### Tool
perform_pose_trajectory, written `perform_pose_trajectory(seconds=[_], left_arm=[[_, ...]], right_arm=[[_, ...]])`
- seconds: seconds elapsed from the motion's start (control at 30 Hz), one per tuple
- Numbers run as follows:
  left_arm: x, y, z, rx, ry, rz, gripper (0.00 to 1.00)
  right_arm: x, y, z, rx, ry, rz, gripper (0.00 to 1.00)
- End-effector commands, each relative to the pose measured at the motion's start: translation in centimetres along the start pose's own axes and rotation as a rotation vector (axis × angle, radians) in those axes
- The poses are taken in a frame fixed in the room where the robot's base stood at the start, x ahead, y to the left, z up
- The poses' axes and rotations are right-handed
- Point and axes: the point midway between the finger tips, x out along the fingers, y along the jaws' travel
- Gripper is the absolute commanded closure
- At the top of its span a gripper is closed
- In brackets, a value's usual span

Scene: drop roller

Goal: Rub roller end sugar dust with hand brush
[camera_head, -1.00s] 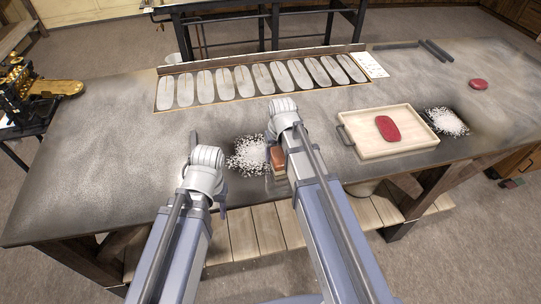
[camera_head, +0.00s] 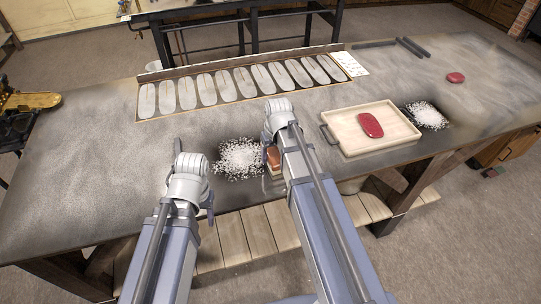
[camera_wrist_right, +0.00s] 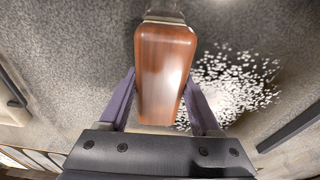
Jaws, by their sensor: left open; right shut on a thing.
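The hand brush has a glossy brown wooden body (camera_wrist_right: 163,70) with a pale metal-looking edge at its far end. My right gripper (camera_wrist_right: 160,90) is shut on it, one purple finger on each side. In the head view the brush (camera_head: 273,160) shows just left of my right wrist, partly hidden by it. A patch of white sugar dust (camera_head: 238,158) lies on the grey table beside the brush, and it also shows in the right wrist view (camera_wrist_right: 235,85). My left gripper (camera_head: 193,170) is open left of the patch, mostly hidden by its wrist. The brass roller machine (camera_head: 30,103) is cut off at the left edge.
A long board with several grey oval plates (camera_head: 240,85) lies along the back. A second white patch (camera_head: 427,114) and another red piece (camera_head: 455,77) lie to the right. The table's left part is clear.

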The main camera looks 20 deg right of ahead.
Motion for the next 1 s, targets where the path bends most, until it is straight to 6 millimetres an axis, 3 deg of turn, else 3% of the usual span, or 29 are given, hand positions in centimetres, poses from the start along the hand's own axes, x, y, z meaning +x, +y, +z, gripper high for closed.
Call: perform_pose_trajectory(seconds=[0.3, 0.57, 0.97, 1.0], left_arm=[[-0.2, 0.0, 0.0, 0.0, 0.0, 0.0, 0.45], [-0.1, 0.0, 0.0, 0.0, 0.0, 0.0, 0.45], [0.1, 0.0, 0.0, 0.0, 0.0, 0.0, 0.45], [0.2, 0.0, 0.0, 0.0, 0.0, 0.0, 0.45]], right_arm=[[0.1, 0.2, -2.1, 0.0, 0.0, 0.0, 0.8], [0.2, -0.1, -2.1, -0.001, 0.001, 0.0, 0.8], [0.5, -3.2, -2.2, -0.001, 0.0, -0.002, 0.8], [0.5, -3.3, -2.2, -0.001, 0.0, -0.002, 0.88]])
